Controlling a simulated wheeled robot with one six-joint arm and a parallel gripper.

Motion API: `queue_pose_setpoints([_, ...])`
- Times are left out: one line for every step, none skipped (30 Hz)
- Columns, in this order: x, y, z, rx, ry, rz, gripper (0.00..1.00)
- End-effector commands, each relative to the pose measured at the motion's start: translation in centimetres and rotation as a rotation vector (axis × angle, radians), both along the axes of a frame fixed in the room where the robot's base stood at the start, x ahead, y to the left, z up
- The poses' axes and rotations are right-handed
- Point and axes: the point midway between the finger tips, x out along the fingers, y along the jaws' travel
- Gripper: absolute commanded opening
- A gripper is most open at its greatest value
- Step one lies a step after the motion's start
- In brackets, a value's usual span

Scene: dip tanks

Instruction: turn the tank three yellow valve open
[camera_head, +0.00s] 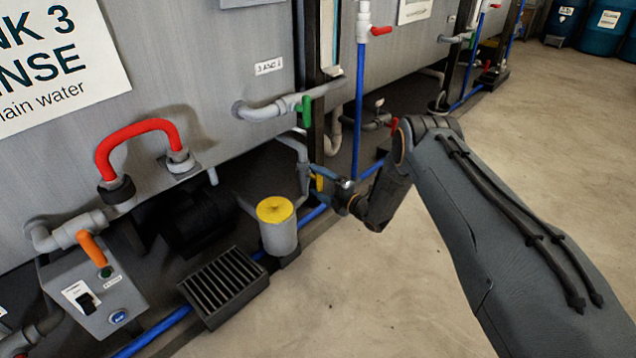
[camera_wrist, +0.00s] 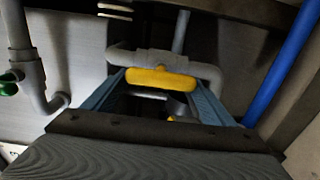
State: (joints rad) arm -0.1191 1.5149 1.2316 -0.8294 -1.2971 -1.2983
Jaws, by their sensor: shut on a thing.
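The yellow valve handle (camera_wrist: 161,77) sits on a grey pipe fitting (camera_wrist: 150,56) in the wrist view, lying crosswise between my two blue fingers. My gripper (camera_wrist: 160,92) is shut on the handle, one finger at each end. In the head view my gripper (camera_head: 328,186) reaches in low beside the tank, and a small bit of the yellow handle (camera_head: 319,182) shows next to it. The rest of the handle is hidden there by the fingers. The tank 3 wall (camera_head: 190,60) stands behind, with its sign at the upper left.
A green-handled valve (camera_head: 305,110) is just above my gripper. A yellow-topped canister (camera_head: 276,212) and a black slatted box (camera_head: 224,286) stand to its left. A blue vertical pipe (camera_head: 360,100) rises close behind. The floor (camera_head: 380,290) in front is clear.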

Motion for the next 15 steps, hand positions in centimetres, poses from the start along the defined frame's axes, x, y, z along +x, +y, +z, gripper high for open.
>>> queue_pose_setpoints([-0.2, 0.06, -0.24, -0.003, 0.002, 0.003, 0.56])
queue_pose_setpoints([-0.2, 0.06, -0.24, -0.003, 0.002, 0.003, 0.56])
queue_pose_setpoints([-0.2, 0.06, -0.24, -0.003, 0.002, 0.003, 0.56])
queue_pose_setpoints([-0.2, 0.05, -0.24, -0.003, 0.002, 0.003, 0.56])
queue_pose_setpoints([-0.2, 0.05, -0.24, -0.003, 0.002, 0.003, 0.56])
queue_pose_setpoints([-0.19, 0.05, -0.24, -0.003, 0.002, 0.003, 0.56])
queue_pose_setpoints([-0.19, 0.05, -0.24, -0.003, 0.002, 0.003, 0.56])
queue_pose_setpoints([-0.18, 0.04, -0.24, -0.003, 0.002, 0.003, 0.56])
queue_pose_setpoints([-0.18, 0.04, -0.24, -0.003, 0.002, 0.003, 0.83])
queue_pose_setpoints([-0.16, 0.03, -0.23, -0.003, 0.002, 0.002, 0.88])
queue_pose_setpoints([-0.15, 0.01, -0.21, -0.003, 0.002, 0.002, 0.93])
queue_pose_setpoints([-0.12, 0.0, -0.19, -0.002, 0.002, 0.002, 0.97])
queue_pose_setpoints([-0.11, -0.02, -0.17, -0.002, 0.002, 0.001, 0.97])
queue_pose_setpoints([-0.09, -0.03, -0.15, -0.002, 0.002, 0.001, 0.97])
queue_pose_setpoints([-0.06, -0.05, -0.13, -0.002, 0.001, 0.0, 0.97])
